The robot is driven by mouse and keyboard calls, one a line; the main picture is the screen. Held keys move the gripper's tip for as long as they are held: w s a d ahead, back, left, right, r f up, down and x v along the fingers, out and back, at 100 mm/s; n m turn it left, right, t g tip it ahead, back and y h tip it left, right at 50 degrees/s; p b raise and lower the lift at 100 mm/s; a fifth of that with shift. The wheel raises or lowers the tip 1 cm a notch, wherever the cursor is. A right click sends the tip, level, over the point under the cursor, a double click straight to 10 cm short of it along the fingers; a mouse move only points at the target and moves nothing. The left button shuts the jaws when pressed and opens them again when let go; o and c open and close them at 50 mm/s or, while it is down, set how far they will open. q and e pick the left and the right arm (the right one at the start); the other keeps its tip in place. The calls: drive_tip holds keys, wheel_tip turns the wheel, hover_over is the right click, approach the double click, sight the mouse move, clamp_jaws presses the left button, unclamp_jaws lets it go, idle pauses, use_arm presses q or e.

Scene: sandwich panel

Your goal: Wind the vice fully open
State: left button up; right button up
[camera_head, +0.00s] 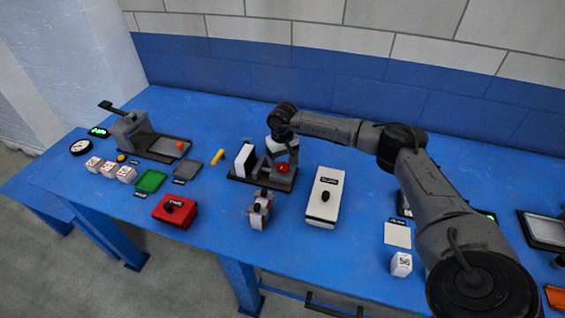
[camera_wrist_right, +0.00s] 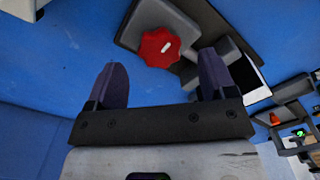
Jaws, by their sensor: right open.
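The vice (camera_head: 238,176) stands near the middle of the blue table, with a dark base, a pale-faced block (camera_head: 244,160) on its left and a red knob (camera_head: 283,168) on its right. In the right wrist view the red knob (camera_wrist_right: 158,48) is a lobed wheel with a white mark, just beyond the fingertips. My right gripper (camera_head: 283,153) is over the right end of the vice. Its two dark fingers (camera_wrist_right: 160,75) are open with nothing between them. It hides part of the vice in the head view. My left gripper is not in view.
A white box with a black knob (camera_head: 324,205) stands close right of the vice. A small clamp-like item (camera_head: 260,210) and a red box (camera_head: 172,210) are in front. A yellow stick (camera_head: 217,157) lies to the left. A tiled wall closes the back.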

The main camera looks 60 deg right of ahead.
sight(282, 165)
wheel_tip(282, 165, up, 11)
drive_tip(key=p, duration=0.1)
drive_tip(key=shift+p, duration=0.35)
idle(0.5)
